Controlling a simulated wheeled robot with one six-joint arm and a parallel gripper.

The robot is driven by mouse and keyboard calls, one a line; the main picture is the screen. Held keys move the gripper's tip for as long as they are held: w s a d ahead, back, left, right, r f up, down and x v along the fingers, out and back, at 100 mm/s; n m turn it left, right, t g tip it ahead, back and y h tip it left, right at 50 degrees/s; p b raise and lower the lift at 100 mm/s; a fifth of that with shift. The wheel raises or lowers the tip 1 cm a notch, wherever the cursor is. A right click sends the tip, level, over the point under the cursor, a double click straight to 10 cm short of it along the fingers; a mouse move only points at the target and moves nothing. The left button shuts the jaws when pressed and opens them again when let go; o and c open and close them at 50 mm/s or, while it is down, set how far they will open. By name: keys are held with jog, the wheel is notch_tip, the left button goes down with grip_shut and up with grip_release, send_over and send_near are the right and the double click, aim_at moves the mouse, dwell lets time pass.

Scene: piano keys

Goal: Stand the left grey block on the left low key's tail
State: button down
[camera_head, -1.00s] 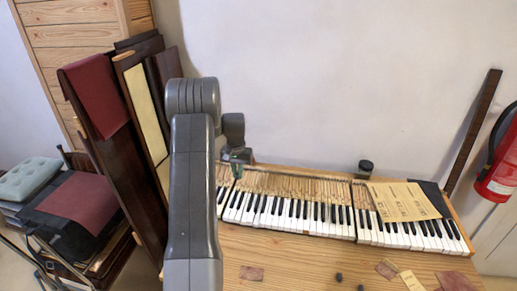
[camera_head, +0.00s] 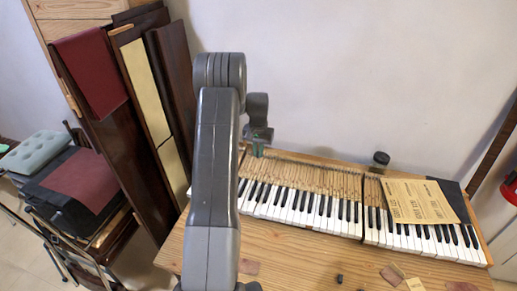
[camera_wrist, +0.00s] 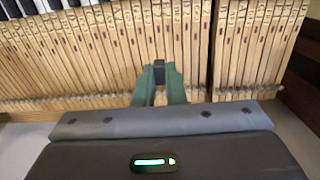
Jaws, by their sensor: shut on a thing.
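My gripper (camera_wrist: 161,82) has green fingers shut on a small dark grey block (camera_wrist: 159,67) in the wrist view. The block is above the pale wooden key tails (camera_wrist: 90,60), whose ends form a row behind it. I cannot tell whether the block touches a tail or which key is low. In the head view my gripper (camera_head: 258,149) is over the back left part of the keyboard, and the block is too small to make out there.
A small dark piece (camera_head: 339,278) lies on the wooden table (camera_head: 290,262). A dark round jar (camera_head: 380,161) stands behind the keys. A tan printed sheet (camera_head: 418,202) covers the right key tails. Dark panels (camera_head: 115,130) lean at left.

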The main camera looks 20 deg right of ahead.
aim_at(258, 169)
jog(key=shift+f+b, duration=1.55)
jog(key=shift+f, duration=1.65)
jog(key=shift+b, duration=0.9)
